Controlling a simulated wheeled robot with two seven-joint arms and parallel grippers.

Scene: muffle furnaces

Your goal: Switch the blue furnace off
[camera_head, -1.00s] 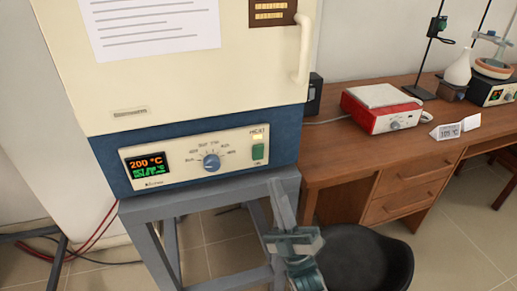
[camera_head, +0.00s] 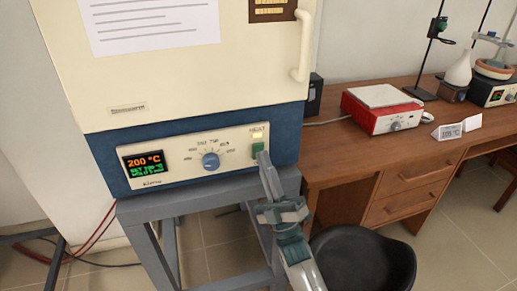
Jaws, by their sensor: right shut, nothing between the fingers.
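The blue furnace (camera_head: 110,150) has a cream door above a blue base and stands on a grey metal stand. Its panel has a lit display (camera_head: 146,163) reading 200 °C, a blue knob (camera_head: 210,161), a lit yellow HEAT lamp (camera_head: 257,136) and a green switch (camera_head: 257,149). My right gripper (camera_head: 263,158) is shut and empty, its tip at the lower edge of the green switch and partly covering it. I cannot tell whether it touches the switch. My left gripper is not in view.
The grey stand (camera_head: 190,200) is under the furnace. A wooden desk (camera_head: 345,165) at right bears a red hotplate (camera_head: 382,110) and a small white card display (camera_head: 448,131). A black stool (camera_head: 362,262) stands at lower right. Red cables (camera_head: 88,243) hang at lower left.

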